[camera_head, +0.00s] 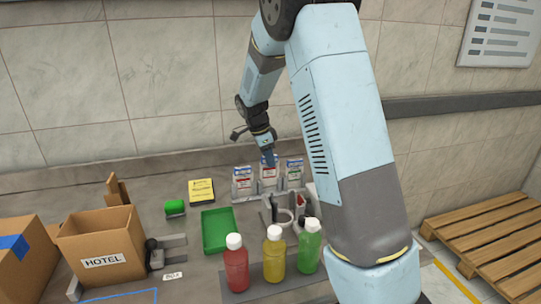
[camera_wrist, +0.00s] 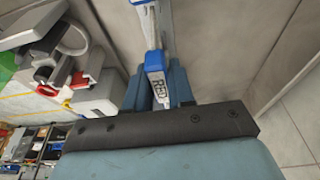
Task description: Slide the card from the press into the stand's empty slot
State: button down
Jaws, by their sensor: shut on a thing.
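My gripper (camera_head: 268,160) reaches down at the back of the bench and is shut on a card (camera_head: 268,178), the middle one of three in a row. In the wrist view the card (camera_wrist: 156,75) shows a blue edge and a white face reading "RED" between the blue fingers. The stand (camera_head: 258,195) is a low grey base under the row. Another card (camera_head: 243,182) stands to the left and one more (camera_head: 294,172) to the right. I cannot tell whether the held card's lower edge is seated in a slot. The grey press (camera_head: 283,216), with a ring, is in front of the stand.
Red (camera_head: 236,268), yellow (camera_head: 274,260) and green (camera_head: 308,252) bottles stand in front of the press. A green tray (camera_head: 217,231), a yellow card (camera_head: 201,191) and a green block (camera_head: 175,208) lie left. A "HOTEL" box (camera_head: 103,243) is further left. The wall is close behind.

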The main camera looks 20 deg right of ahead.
jog(key=shift+f, duration=0.5)
jog(key=shift+f, duration=0.1)
jog(key=shift+f, duration=0.55)
jog(key=c, duration=0.9)
grip_release()
jog(key=c, duration=0.3)
jog(key=shift+r, duration=0.15)
jog(key=shift+c, duration=0.2)
jog(key=shift+r, duration=5.35)
